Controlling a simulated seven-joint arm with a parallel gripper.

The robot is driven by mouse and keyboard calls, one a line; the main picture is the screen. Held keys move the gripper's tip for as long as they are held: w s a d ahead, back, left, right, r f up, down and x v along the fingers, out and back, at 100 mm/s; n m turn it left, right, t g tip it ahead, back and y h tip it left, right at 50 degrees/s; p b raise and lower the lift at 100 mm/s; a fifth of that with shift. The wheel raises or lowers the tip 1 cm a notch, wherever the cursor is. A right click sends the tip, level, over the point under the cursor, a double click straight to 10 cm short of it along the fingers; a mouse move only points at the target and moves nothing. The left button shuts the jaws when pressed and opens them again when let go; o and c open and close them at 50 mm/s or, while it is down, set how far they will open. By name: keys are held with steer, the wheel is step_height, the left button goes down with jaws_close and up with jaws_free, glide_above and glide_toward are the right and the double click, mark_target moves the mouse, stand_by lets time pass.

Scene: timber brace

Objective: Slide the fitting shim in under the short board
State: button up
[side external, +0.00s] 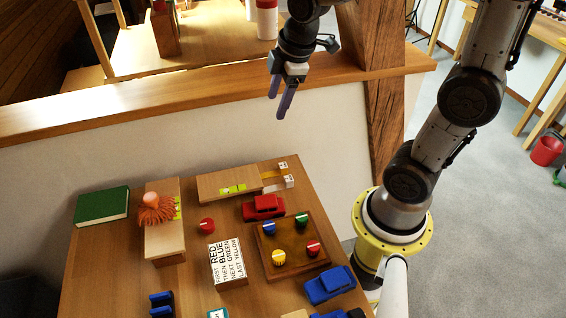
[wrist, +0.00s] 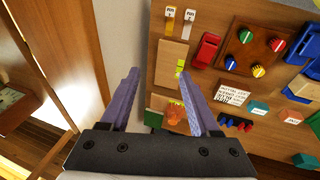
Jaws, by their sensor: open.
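My gripper (side external: 277,106) is open and empty, high above the back of the table; its two purple fingers also show spread apart in the wrist view (wrist: 160,74). Two pale boards lie on the table: one at the back (side external: 216,186) with a yellow-green piece on it, and one at the left (side external: 164,242) with an orange, shaggy figure on it. I cannot tell for sure which is the short board. Two thin shims with white labelled ends (side external: 290,181) lie by the right end of the back board. They also show in the wrist view (wrist: 188,17), their labels too small to read.
A red car (side external: 263,207), a wooden tray (side external: 290,265) with coloured knobs, a printed card block (side external: 227,262) and a red knob (side external: 207,225) stand nearby. A green book (side external: 102,204) lies at the left. A wall with a wooden ledge (side external: 200,92) and a timber post (side external: 375,100) rise behind.

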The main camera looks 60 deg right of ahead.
step_height(320, 180, down, 6)
steer(key=w+d+g, duration=0.2)
steer(key=d, duration=0.1)
steer(key=g, duration=0.1)
glide_toward(283, 165)
steer(key=shift+m+y, duration=0.3)
steer(key=f, duration=0.9)
steer(key=shift+w+d+f, duration=0.1)
steer(key=shift+w+d, duration=0.05)
steer(key=shift+d, duration=0.1)
jaws_close()
stand_by(0.4)
